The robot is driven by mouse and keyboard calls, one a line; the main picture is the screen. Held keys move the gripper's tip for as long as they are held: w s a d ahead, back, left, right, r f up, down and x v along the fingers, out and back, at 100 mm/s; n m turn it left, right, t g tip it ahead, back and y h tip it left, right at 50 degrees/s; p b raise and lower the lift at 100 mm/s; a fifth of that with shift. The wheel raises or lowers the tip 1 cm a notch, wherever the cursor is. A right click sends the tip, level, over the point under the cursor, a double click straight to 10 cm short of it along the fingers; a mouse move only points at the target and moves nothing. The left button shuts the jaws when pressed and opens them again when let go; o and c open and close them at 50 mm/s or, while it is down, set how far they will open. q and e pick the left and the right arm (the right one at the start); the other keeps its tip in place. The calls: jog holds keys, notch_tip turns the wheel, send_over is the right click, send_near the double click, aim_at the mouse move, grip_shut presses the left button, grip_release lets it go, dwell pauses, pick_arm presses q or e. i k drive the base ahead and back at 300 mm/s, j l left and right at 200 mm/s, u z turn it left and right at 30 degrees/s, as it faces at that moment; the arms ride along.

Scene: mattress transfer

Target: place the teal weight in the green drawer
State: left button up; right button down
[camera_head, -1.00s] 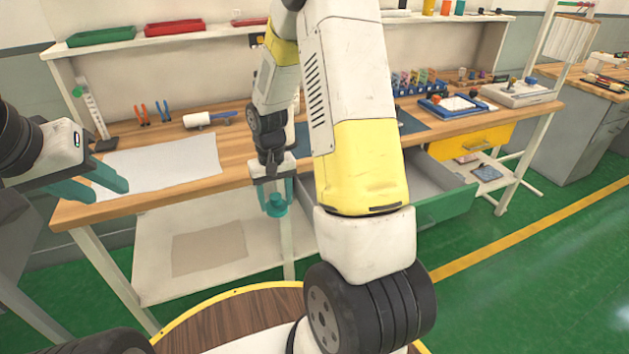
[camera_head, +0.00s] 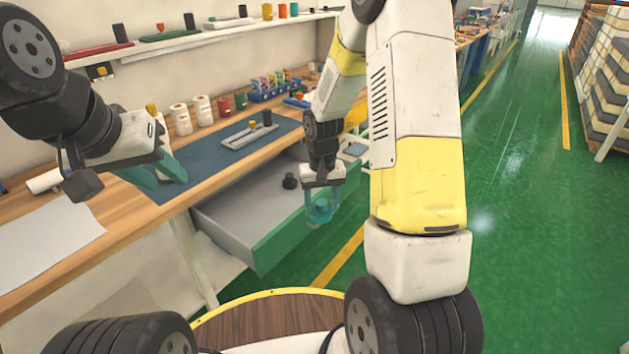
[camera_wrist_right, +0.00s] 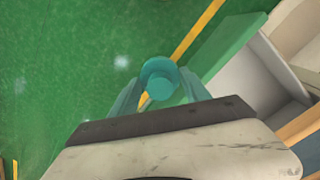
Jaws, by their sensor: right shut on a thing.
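My right gripper (camera_head: 320,213) is shut on the teal weight (camera_head: 321,207), holding it in the air beside the outer face of the green drawer (camera_head: 288,232). The weight's round top shows between the fingers in the right wrist view (camera_wrist_right: 160,80), with floor behind it; the drawer's green front (camera_wrist_right: 228,48) is to its right. My left gripper (camera_head: 164,182) is open and empty above the bench, near the blue mat.
The wooden bench (camera_head: 130,214) carries a blue mat (camera_head: 215,152), a grey tray-like fixture (camera_head: 250,136), paper rolls (camera_head: 181,118) and a white sheet (camera_head: 45,245). A shelf runs above. Green floor is clear to the right of the drawer.

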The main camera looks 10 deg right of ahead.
aim_at(254, 211)
jog(key=i+j+z, duration=0.25)
jog(key=j+z, duration=0.25)
jog(key=i+j+z, duration=0.1)
jog(key=j+z, duration=0.15)
jog(key=j, duration=0.15)
jog(key=i+j+z, duration=0.1)
jog(key=j+z, duration=0.15)
jog(key=i+j, duration=0.1)
jog(key=j, duration=0.6)
